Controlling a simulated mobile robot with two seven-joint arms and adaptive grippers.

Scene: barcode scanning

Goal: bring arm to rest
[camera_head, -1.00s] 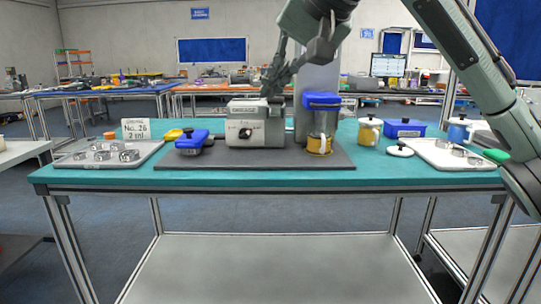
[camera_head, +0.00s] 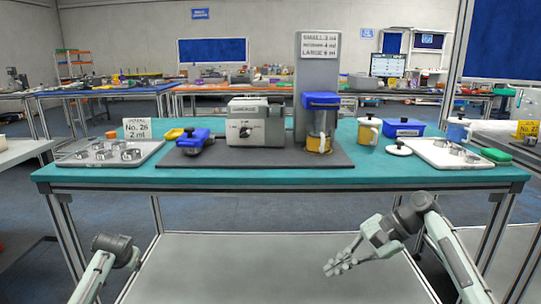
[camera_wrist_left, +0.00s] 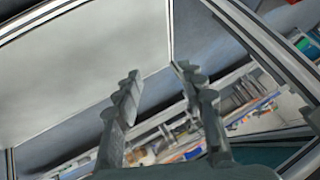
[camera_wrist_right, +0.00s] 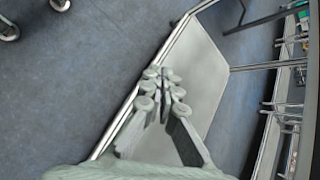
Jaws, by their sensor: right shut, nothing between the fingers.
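My right gripper (camera_head: 335,268) is low in front of the teal table (camera_head: 110,178), with its jaws pointing left. It is closed and empty; in the right wrist view its fingers (camera_wrist_right: 163,90) meet. My left arm (camera_head: 108,258) shows only in part at the bottom left of the head view, its gripper hidden there. In the left wrist view my left gripper (camera_wrist_left: 157,85) has its two fingers apart with nothing between them. Both arms are clear of everything on the table top.
A lower shelf (camera_head: 250,262) spans the table frame below.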

